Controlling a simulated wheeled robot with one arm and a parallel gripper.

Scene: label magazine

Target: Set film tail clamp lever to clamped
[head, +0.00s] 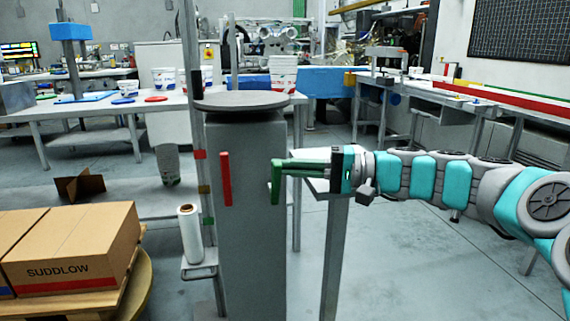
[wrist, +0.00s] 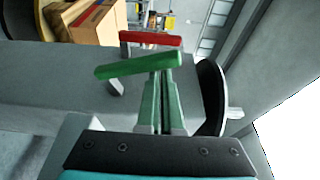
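A green lever bar (head: 276,182) stands upright at the right side of a grey pedestal (head: 252,235). A red bar (head: 225,179) stands on the pedestal's front face. I cannot tell from any label which is the film tail clamp lever. My gripper (head: 288,167) reaches in from the right, its fingertips at the green bar's upper part. In the wrist view, the green bar (wrist: 135,65) lies across the tips of my gripper (wrist: 164,80), and the red bar (wrist: 152,39) is beyond. The fingers are close together with a thin gap, and the bar does not appear between them. Exact contact is unclear.
A dark round plate (head: 242,101) tops the pedestal. A white film roll (head: 190,233) stands on a small bracket at its left. A cardboard box (head: 70,247) sits on a pallet at lower left. Open floor (head: 400,275) lies below my arm.

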